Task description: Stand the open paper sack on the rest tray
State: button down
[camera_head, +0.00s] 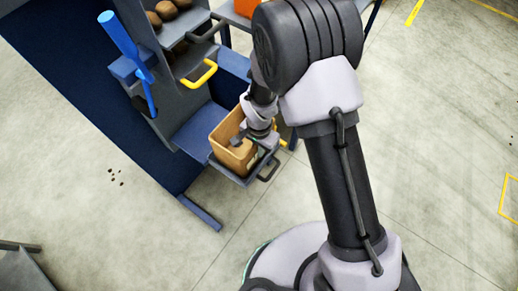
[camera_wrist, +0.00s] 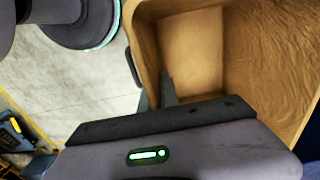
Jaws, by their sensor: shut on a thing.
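The open paper sack (camera_head: 226,129) is tan and box-shaped, upright with its mouth up. It is at the dark rest tray (camera_head: 243,182) low on the blue machine; I cannot tell whether its base touches the tray. My gripper (camera_head: 243,139) is at the sack's top, partly hidden by my own wrist in the head view. In the wrist view my gripper (camera_wrist: 156,92) is shut on the sack's near wall, one finger inside the mouth and one outside. The sack (camera_wrist: 195,50) shows open and empty inside there.
The blue grader frame (camera_head: 85,85) stands at the left. Potatoes (camera_head: 167,10) lie on an upper shelf. A black handle (camera_head: 269,171) juts from the tray front.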

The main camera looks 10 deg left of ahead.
jog(key=shift+f, duration=0.25)
jog(key=c, duration=1.6)
grip_release()
jog(key=shift+r, duration=0.1)
